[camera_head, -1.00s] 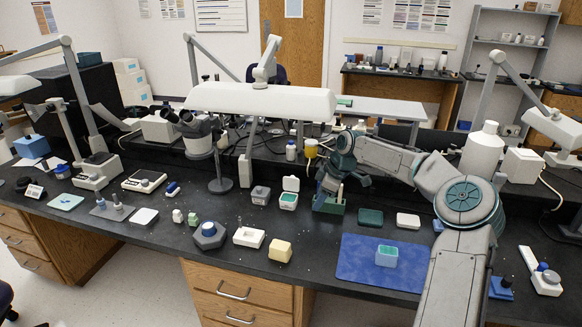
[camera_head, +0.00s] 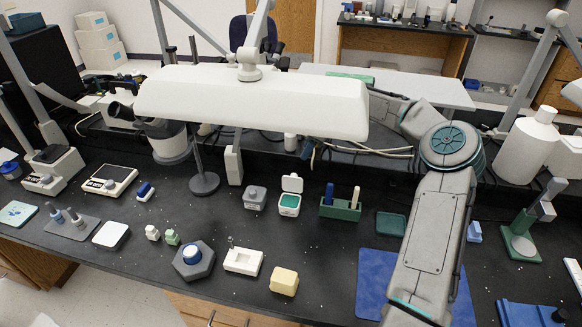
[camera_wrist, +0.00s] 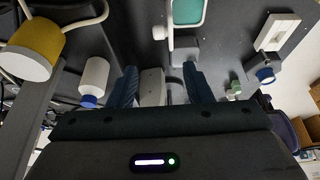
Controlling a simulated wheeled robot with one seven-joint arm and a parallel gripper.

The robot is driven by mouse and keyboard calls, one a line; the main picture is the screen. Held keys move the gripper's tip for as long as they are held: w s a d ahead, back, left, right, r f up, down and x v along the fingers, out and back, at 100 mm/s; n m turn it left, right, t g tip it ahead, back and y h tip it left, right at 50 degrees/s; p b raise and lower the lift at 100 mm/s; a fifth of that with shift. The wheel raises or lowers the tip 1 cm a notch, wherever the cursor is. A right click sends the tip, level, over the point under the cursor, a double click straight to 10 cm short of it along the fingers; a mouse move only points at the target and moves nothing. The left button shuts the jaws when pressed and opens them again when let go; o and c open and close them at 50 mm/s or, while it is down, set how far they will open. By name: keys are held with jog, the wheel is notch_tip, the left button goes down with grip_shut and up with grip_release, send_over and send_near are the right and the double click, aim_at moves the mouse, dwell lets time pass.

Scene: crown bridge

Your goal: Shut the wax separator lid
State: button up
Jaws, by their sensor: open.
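The likely wax separator is a small white container (camera_head: 289,205) with a teal inside, on the black bench in the head view. Its white lid (camera_head: 292,183) stands raised at the back, open. In the wrist view the teal opening in its white rim (camera_wrist: 188,12) shows at the top edge, beyond the fingertips. My gripper (camera_wrist: 161,85) is open, with its two dark blue fingers apart and nothing held. A pale grey upright object (camera_wrist: 151,86) shows between the fingers; I cannot tell its distance. In the head view the lamp hides my gripper.
A white lamp hood (camera_head: 250,100) hangs over the bench behind the container. A grey lidded box (camera_head: 255,198) stands to its left and a green holder (camera_head: 341,208) to its right. A white bottle (camera_wrist: 95,76) and yellow cylinder (camera_wrist: 30,50) are beside my gripper in the wrist view.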

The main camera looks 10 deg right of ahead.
aim_at(292, 175)
jog(key=p+x, duration=0.2)
jog(key=x, duration=1)
jog(key=shift+a+f, duration=0.15)
jog(key=shift+f, duration=0.1)
